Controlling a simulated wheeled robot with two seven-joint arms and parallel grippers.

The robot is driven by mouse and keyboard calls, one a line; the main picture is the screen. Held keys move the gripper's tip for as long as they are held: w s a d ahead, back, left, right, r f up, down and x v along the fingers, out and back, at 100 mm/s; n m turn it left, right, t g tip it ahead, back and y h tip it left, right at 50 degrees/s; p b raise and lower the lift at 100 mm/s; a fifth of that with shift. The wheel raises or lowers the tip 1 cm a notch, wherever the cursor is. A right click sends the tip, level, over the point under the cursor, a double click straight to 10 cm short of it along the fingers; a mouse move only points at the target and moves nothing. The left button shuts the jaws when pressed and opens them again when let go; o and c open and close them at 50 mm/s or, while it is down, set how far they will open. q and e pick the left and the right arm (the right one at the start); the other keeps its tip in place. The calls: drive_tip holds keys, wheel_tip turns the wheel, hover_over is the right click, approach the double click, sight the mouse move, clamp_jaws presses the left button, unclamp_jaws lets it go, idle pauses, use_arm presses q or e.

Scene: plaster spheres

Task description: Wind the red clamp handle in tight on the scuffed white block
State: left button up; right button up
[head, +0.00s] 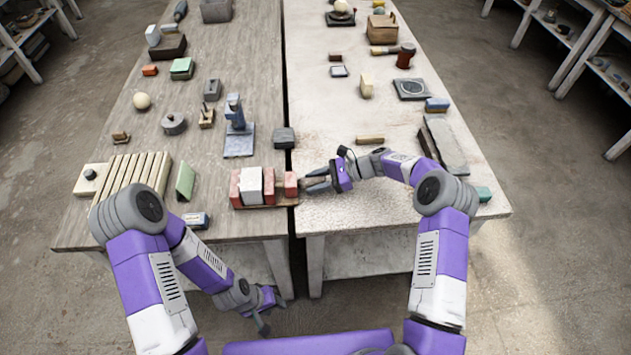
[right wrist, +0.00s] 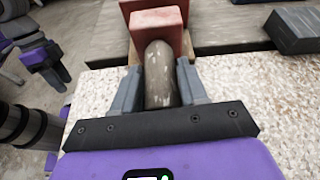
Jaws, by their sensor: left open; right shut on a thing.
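The scuffed white block (head: 251,185) sits between two red jaws (head: 269,184) of a clamp on a wooden base (head: 262,206). A separate red end block (head: 290,184) of the clamp stands just right of them, with a small gap. My right gripper (head: 316,184) comes in from the right. In the right wrist view its fingers (right wrist: 160,88) are closed on a worn grey-brown cylindrical handle (right wrist: 160,75), which meets a red block (right wrist: 158,32). The white block is hidden there. My left gripper (head: 270,312) is open and empty, low in front of the left table's edge.
A dark grey block (head: 284,138) and a blue-grey stand (head: 238,130) are behind the clamp. A green panel (head: 186,180) and slatted rack (head: 135,172) are left. A gap (head: 288,100) separates the tables. The right table's front (head: 370,225) is clear.

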drive_tip(key=o, duration=1)
drive_tip(key=shift+c, duration=0.2)
drive_tip(key=shift+d, duration=0.1)
drive_tip(key=v, duration=0.7)
drive_tip(key=shift+d+r, duration=0.1)
drive_tip(key=shift+d, duration=0.1)
